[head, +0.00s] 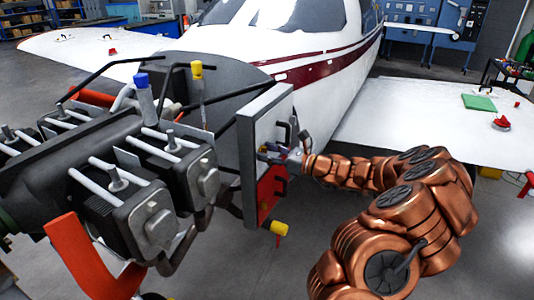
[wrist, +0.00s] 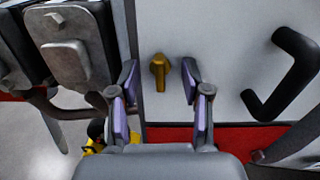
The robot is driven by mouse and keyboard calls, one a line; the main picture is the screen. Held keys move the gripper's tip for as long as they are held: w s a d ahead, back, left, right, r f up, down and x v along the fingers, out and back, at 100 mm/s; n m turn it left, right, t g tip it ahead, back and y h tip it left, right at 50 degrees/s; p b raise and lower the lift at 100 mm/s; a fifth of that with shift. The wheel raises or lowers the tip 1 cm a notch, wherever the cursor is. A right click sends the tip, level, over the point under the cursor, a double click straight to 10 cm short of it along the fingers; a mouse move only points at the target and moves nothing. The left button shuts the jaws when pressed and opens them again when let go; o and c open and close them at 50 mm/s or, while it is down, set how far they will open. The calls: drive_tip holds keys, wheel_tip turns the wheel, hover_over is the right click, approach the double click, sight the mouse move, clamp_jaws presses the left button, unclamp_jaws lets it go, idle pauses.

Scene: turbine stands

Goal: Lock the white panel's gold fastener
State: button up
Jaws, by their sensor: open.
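The gold fastener (wrist: 160,72) is a small knob with its narrow tab pointing down, near the lower left edge of the white panel (wrist: 222,50). In the head view the panel (head: 259,132) stands upright on the engine side, and I cannot make out the fastener there. My gripper (wrist: 160,84) is open, its purple-padded fingers to the left and right of the fastener with a gap on each side. In the head view my gripper (head: 270,153) is close to the panel's face. The wrist view does not clearly show the fingers' distance from the panel.
A black handle (wrist: 286,72) juts from the panel at the right. A red strip (wrist: 215,137) lies below the panel. The engine (head: 110,165) with its cylinders stands at the left. A white aircraft (head: 305,60) is behind, its wing (head: 420,120) at the right.

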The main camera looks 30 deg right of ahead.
drive_tip(key=shift+v, duration=2.5)
drive_tip(key=shift+c, duration=0.2)
drive_tip(key=shift+c, duration=0.8)
drive_tip(key=shift+f+b, duration=0.15)
drive_tip(key=shift+b, duration=0.25)
drive_tip(key=shift+c, duration=0.2)
drive_tip(key=shift+b+x, duration=2.55)
drive_tip(key=shift+b, duration=1.15)
